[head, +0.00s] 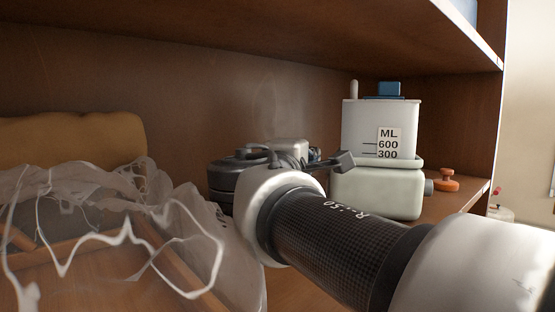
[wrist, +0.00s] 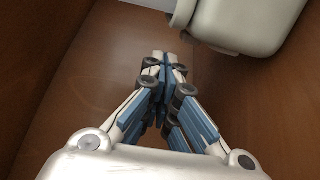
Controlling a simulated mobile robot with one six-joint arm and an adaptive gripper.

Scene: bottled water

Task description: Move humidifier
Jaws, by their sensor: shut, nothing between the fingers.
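The humidifier (head: 381,130) stands upright on the wooden shelf, right of centre in the head view. It has a pale green base, a translucent tank marked ML 600 300 and a blue cap. In the wrist view part of its pale body (wrist: 245,22) shows at the upper right. My gripper (wrist: 163,60) has its blue-padded fingers shut with nothing between them. It points at the brown panel beside the humidifier, apart from it. In the head view my arm hides the gripper's fingers.
A crumpled clear plastic bag (head: 110,225) fills the left of the shelf, with a tan padded object (head: 75,140) behind it. An orange knob-like item (head: 447,180) lies right of the humidifier. An upper shelf board (head: 300,35) hangs overhead.

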